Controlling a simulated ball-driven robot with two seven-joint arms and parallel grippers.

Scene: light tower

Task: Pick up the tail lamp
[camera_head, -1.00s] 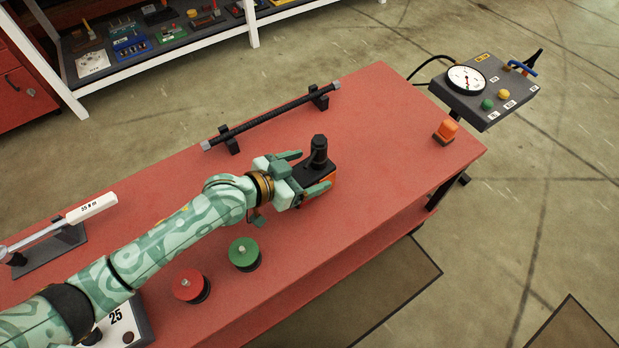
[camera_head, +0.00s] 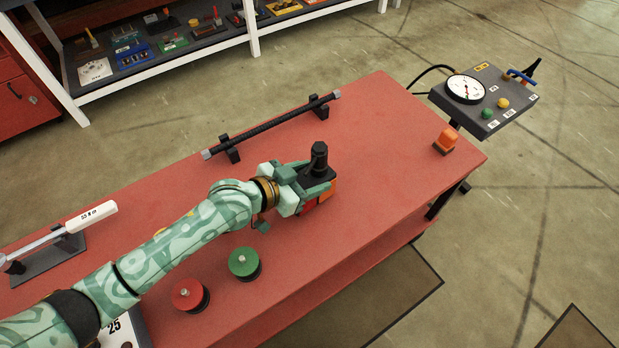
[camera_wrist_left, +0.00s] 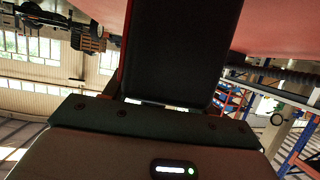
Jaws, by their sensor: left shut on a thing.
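The tail lamp (camera_head: 327,190) has a red and orange lens on a black housing with a dark stubby post on top. It is upright, at or just above the red table, right of the table's middle. My left gripper (camera_head: 318,180) is shut on it, with its fingers on either side of the housing. In the left wrist view the lamp's dark housing (camera_wrist_left: 182,50) fills the middle between the fingers and hides most of what lies beyond. I cannot tell whether the lamp touches the table. My right gripper is not in view.
A black bar (camera_head: 275,124) on two stands lies behind the lamp. A small orange lamp (camera_head: 446,139) stands near the table's right end. A green knob (camera_head: 244,262) and a red knob (camera_head: 189,294) stand in front of my arm. A gauge panel (camera_head: 484,100) is beyond the table.

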